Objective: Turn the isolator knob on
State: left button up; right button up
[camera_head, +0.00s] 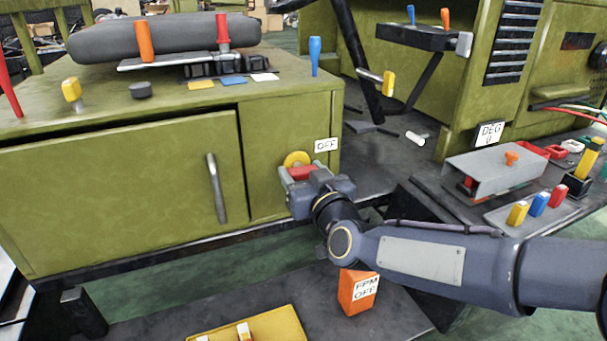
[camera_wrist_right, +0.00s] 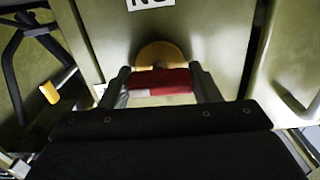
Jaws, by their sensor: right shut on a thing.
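The isolator knob has a red grip (camera_head: 302,173) in front of a round yellow plate (camera_head: 297,158) on the front of the green cabinet. A white label reading OFF (camera_head: 326,145) is on the cabinet to the upper right of the knob. My right gripper (camera_head: 300,176) is shut on the red grip, partly covering it. In the right wrist view, the red grip (camera_wrist_right: 162,80) lies level between the two fingers, with a pale patch at its left end. The yellow plate (camera_wrist_right: 160,55) shows above it. My left gripper is not in view.
The green cabinet (camera_head: 110,190) has a door with a metal handle (camera_head: 216,188) left of the knob. An orange block labelled FPM OFF (camera_head: 358,291) stands below my right arm. A grey box with an orange knob (camera_head: 495,170) is at the right.

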jog(key=m+b, duration=0.2)
jog(key=m, duration=0.1)
jog(key=shift+f+m, duration=0.15)
jog(key=shift+m, duration=0.15)
jog(key=m+b, duration=0.3)
jog(key=m, duration=0.2)
pick_arm(q)
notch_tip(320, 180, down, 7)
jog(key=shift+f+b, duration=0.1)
jog(key=shift+b, duration=0.9)
pick_arm(e)
jog(key=m, duration=0.5)
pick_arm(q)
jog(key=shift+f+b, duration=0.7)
pick_arm(e)
jog(key=shift+m, duration=1.9)
jog(key=o, duration=1)
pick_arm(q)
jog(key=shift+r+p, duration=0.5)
pick_arm(e)
jog(key=shift+v, duration=3.9)
